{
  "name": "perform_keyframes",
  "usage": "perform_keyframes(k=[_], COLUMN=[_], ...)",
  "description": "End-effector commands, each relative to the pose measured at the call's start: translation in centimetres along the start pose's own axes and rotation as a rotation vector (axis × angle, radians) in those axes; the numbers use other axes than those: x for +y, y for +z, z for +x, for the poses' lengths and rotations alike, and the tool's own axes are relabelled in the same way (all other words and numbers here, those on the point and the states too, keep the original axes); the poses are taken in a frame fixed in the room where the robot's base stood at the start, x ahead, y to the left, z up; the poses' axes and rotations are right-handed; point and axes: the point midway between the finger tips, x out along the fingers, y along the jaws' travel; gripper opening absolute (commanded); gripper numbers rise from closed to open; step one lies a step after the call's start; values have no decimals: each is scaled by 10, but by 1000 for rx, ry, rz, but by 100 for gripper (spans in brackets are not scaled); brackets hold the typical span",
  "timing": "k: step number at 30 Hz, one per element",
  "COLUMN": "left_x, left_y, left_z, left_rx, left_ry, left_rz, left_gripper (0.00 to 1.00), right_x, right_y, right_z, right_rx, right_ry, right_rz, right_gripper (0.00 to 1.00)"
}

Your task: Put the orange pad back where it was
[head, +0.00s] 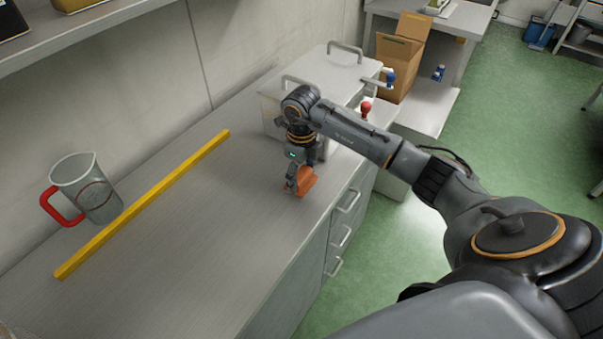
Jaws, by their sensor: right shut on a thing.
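The orange pad (308,182) is at the right part of the grey worktop, near its front edge, just in front of a pale metal box. My right gripper (292,188) points down and is shut on the orange pad. The fingers hide part of the pad. I cannot tell whether the pad touches the worktop or is slightly above it. My left gripper is not in view.
A yellow bar (145,204) lies across the worktop (215,235), with a clear jug with a red handle (88,190) behind it. The lidded metal box (325,75) stands behind my gripper. A cardboard box (397,60) stands farther back. The worktop's middle is clear.

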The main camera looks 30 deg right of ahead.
Motion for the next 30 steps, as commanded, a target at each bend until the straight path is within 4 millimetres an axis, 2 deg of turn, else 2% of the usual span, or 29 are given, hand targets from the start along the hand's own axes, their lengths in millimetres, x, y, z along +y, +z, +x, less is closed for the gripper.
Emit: perform_keyframes(k=[2,3,6,16,19,20,23,30], left_x=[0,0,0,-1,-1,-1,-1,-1], left_y=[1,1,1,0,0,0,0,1], left_z=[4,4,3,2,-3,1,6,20], left_rx=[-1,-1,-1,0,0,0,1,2], left_ry=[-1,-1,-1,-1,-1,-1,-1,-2], left_rz=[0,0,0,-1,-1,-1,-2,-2], left_gripper=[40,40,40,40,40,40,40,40], right_x=[0,0,0,0,0,0,-1,-1], right_y=[0,0,0,0,0,0,1,1], right_z=[4,4,3,2,-4,-4,-19,-71], right_rx=[0,0,0,0,0,-2,-5,-5], right_ry=[0,0,0,0,0,-1,-3,-4], right_rz=[0,0,0,0,0,0,-1,0], right_gripper=[38,69,90,90,90,90,90,90])
